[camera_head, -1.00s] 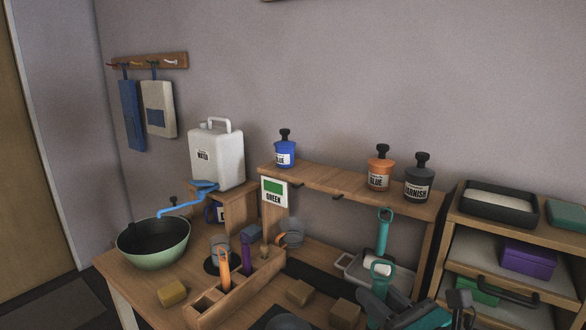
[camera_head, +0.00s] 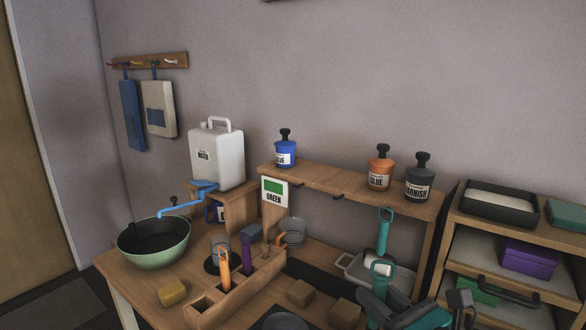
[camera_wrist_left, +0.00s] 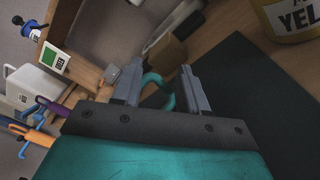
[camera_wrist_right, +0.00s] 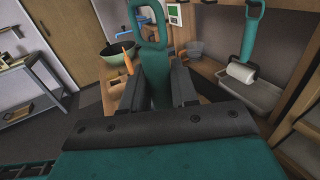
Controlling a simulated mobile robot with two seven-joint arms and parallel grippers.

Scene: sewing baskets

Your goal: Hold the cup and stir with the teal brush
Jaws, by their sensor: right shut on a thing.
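My right gripper (camera_wrist_right: 160,75) is shut on the handle of a teal tool, seen as the teal brush (camera_wrist_right: 152,32), which stands upright with a loop at its top. In the head view the brush's loop (camera_head: 381,268) rises above my right gripper (camera_head: 398,305) at the bottom right. Its lower end is hidden. My left gripper (camera_wrist_left: 158,78) is open in the left wrist view. A curved teal piece (camera_wrist_left: 160,92) lies between its fingers, apparently a handle; what it belongs to is hidden. A grey round thing (camera_head: 285,322), perhaps the cup, shows at the head view's bottom edge.
A teal-handled roller (camera_head: 384,232) rests at a tray (camera_head: 352,268). A wooden caddy (camera_head: 205,313) holds orange and purple tools. Wooden blocks (camera_head: 300,292) lie near a dark mat (camera_wrist_left: 255,100). A yellow-labelled can (camera_wrist_left: 290,18) is near my left gripper. A green bowl (camera_head: 150,256) stands left.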

